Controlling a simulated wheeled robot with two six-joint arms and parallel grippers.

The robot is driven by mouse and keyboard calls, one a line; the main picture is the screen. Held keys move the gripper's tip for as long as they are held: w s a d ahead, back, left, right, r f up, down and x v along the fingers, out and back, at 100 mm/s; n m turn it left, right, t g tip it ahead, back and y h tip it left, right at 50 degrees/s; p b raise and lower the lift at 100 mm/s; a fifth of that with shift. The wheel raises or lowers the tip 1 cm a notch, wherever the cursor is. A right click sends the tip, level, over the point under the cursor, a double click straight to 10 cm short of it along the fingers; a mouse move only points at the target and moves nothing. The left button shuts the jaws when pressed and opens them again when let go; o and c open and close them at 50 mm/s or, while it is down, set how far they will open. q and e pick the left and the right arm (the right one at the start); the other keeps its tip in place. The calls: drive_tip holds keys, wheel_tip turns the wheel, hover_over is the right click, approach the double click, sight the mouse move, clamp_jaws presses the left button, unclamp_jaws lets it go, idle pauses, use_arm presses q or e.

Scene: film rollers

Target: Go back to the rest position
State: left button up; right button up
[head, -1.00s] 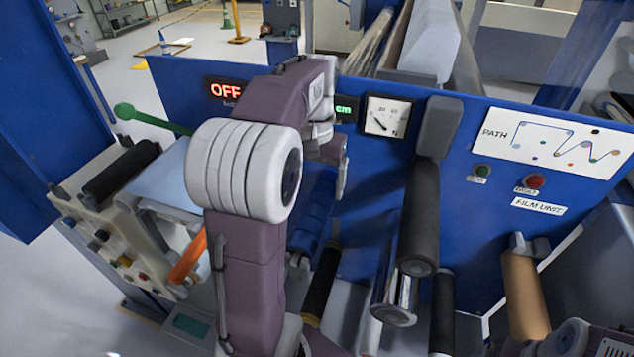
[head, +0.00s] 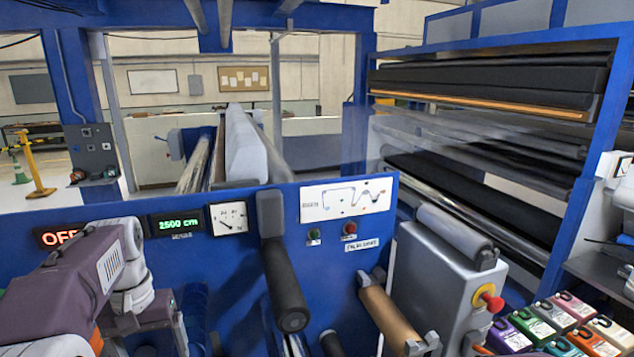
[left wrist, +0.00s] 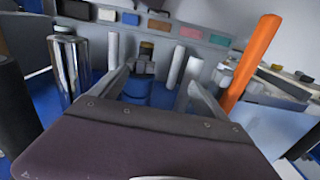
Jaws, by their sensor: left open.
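My left arm (head: 70,285), purple with white joints, comes in at the lower left of the head view, in front of the blue panel (head: 232,262). In the left wrist view my left gripper (left wrist: 158,82) is open, its two grey fingers apart. Nothing is held between them. A blue roller (left wrist: 140,93) shows beyond and between the fingers, apart from them as far as I can tell. My right gripper is in neither current view.
A black roller (head: 284,285) and a brown roller (head: 390,318) project from the panel. A grey cabinet (head: 440,280) with a red knob (head: 490,302) stands right of them, near several coloured containers (head: 560,320). An orange roller (left wrist: 254,62) is right of my gripper.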

use_arm(q)
drive_tip(key=s+d+f+m+b, duration=0.1)
drive_tip(key=d+f, duration=0.3)
drive_tip(key=f, duration=0.4)
drive_tip(key=s+d+f+m+b, duration=0.1)
drive_tip(key=s+d+f+b, duration=0.2)
drive_tip(key=f, duration=0.5)
drive_tip(key=s+d+f+m+t+b, duration=0.1)
drive_tip(key=s+d+f+b, duration=0.1)
drive_tip(key=d+f, duration=0.3)
wheel_tip(320, 180, down, 4)
drive_tip(key=shift+s+f, duration=0.1)
drive_tip(key=shift+s, duration=0.6)
use_arm(e)
wheel_tip(320, 180, down, 8)
drive_tip(key=shift+w+r, duration=0.2)
drive_tip(key=shift+w, duration=0.2)
use_arm(q)
drive_tip(key=shift+d, duration=0.15)
